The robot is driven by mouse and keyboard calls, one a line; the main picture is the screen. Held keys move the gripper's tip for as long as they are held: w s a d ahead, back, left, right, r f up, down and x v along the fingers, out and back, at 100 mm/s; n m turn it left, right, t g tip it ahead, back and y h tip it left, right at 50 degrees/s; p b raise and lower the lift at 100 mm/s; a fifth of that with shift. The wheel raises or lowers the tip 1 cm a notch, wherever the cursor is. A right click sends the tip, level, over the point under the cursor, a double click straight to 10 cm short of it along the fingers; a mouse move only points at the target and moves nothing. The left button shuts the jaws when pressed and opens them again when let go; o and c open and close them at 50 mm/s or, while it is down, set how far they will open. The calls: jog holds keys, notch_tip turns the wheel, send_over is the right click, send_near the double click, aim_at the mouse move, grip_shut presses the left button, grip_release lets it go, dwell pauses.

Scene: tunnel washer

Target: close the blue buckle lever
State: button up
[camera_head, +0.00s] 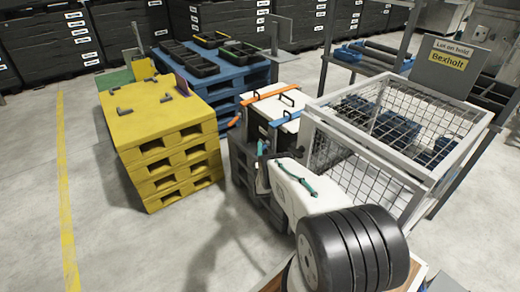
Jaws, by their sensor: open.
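A dark case with a white lid (265,106) stands right of the yellow pallets, with an orange strap and a blue strap (286,118) across its top. My white arm hides the case's lower right front.
An orange lever (234,121) sticks out at the case's left. Yellow stacked pallets (167,152) stand left, a blue pallet stack (228,82) with black trays behind. A wire mesh cage (368,178) stands close on the right. Floor at front left is clear.

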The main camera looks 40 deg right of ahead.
jog(key=shift+f, duration=0.1)
jog(key=v, duration=0.7)
jog(key=shift+s+a+f, duration=0.2)
